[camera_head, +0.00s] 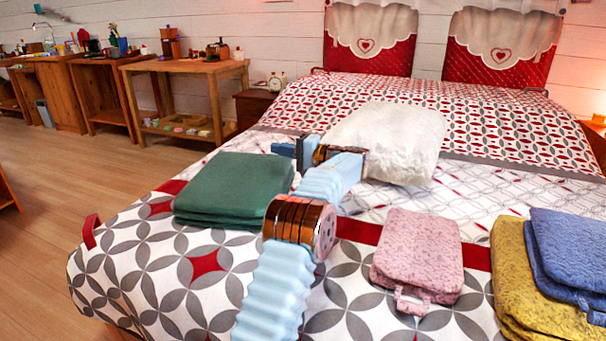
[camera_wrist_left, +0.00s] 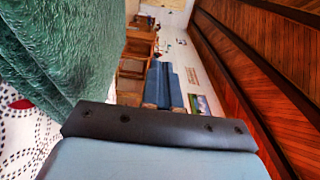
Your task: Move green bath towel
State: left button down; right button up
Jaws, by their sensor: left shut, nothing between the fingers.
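The green bath towel (camera_head: 232,190) lies folded flat on the left side of the bed, near its left edge. It also fills the upper left of the left wrist view (camera_wrist_left: 65,45), close to the camera. My left gripper (camera_head: 286,149) is just past the far right corner of the towel, with its fingers pointing left. It is shut and holds nothing. Its dark finger edge crosses the bottom of the left wrist view (camera_wrist_left: 155,127). Whether it touches the towel I cannot tell. My right gripper is not in view.
A white fluffy folded item (camera_head: 395,138) lies behind my left wrist. A pink folded item (camera_head: 418,250), a yellow towel (camera_head: 530,295) and a blue towel (camera_head: 572,250) lie to the right on the bed (camera_head: 165,280). Wooden tables (camera_head: 185,68) stand at the back left.

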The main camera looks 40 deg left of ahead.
aim_at(292, 175)
pick_arm(q)
jog(key=w+d+p, duration=0.4)
jog(key=w+p, duration=0.2)
jog(key=p, duration=0.1)
jog(key=f, duration=0.5)
jog(key=f+b, duration=0.1)
jog(key=f, duration=0.3)
jog(key=shift+w+a+f, duration=0.2)
jog(key=shift+f, duration=0.15)
jog(key=shift+s+a+f, duration=0.1)
jog(key=shift+s+a, duration=0.15)
jog(key=shift+s, duration=0.2)
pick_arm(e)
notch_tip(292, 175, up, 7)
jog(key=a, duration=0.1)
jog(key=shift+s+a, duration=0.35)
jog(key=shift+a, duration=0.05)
pick_arm(q)
jog(key=shift+f, duration=0.1)
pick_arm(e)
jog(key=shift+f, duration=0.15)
